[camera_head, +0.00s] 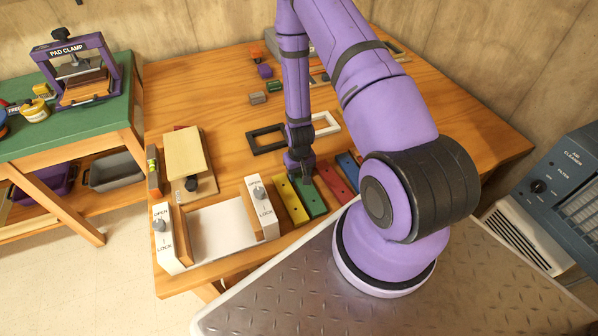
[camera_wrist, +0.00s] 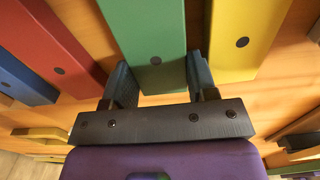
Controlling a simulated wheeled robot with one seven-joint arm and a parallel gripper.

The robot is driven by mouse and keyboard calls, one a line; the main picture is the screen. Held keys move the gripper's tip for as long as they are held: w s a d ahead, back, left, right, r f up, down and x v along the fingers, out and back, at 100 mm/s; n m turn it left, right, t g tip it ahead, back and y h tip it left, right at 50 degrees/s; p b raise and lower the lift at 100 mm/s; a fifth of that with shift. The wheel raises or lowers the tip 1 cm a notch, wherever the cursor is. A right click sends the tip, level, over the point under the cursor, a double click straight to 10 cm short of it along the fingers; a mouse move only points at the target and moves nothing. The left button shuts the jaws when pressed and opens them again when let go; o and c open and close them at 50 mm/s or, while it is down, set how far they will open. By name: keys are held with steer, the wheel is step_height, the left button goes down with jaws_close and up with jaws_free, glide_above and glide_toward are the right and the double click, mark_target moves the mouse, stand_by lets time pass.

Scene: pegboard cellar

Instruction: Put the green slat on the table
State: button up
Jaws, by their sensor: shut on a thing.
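The green slat (camera_head: 313,205) lies in a row of coloured slats at the front of the wooden table (camera_head: 205,105), between the yellow slat (camera_head: 291,202) and the red slat (camera_head: 337,184). My gripper (camera_head: 301,178) points down at its far end. In the wrist view, my gripper (camera_wrist: 158,82) has one finger on each side of the green slat (camera_wrist: 148,28), shut on it. The yellow slat (camera_wrist: 243,35) and red slat (camera_wrist: 50,50) lie close on either side. Whether the green slat is lifted at all, I cannot tell.
A blue slat (camera_head: 349,167) lies beyond the red one. A white tray-like fixture with a lock-marked block (camera_head: 260,208) stands left of the slats. A black frame (camera_head: 267,139) and a white frame (camera_head: 325,124) lie behind. Bare tabletop shows at the back left.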

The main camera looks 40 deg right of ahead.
steer(key=o, duration=0.7)
steer(key=shift+o, duration=0.2)
steer(key=a+r+n+t, duration=0.1)
steer(key=a+r, duration=0.2)
steer(key=r, duration=1.7)
steer(key=a+r+n+t, duration=0.1)
steer(key=a+r+t, duration=0.15)
steer(key=r, duration=1.85)
steer(key=s+a+r+t, duration=0.1)
steer(key=s+a+r, duration=0.1)
steer(key=s+r, duration=0.7)
steer(key=s+a+r+n, duration=0.1)
steer(key=s+a+r, duration=0.2)
steer(key=s+r, duration=0.5)
steer(key=shift+s+a+r+t, duration=0.2)
steer(key=shift+s+r+t, duration=0.2)
steer(key=shift+s, duration=0.4)
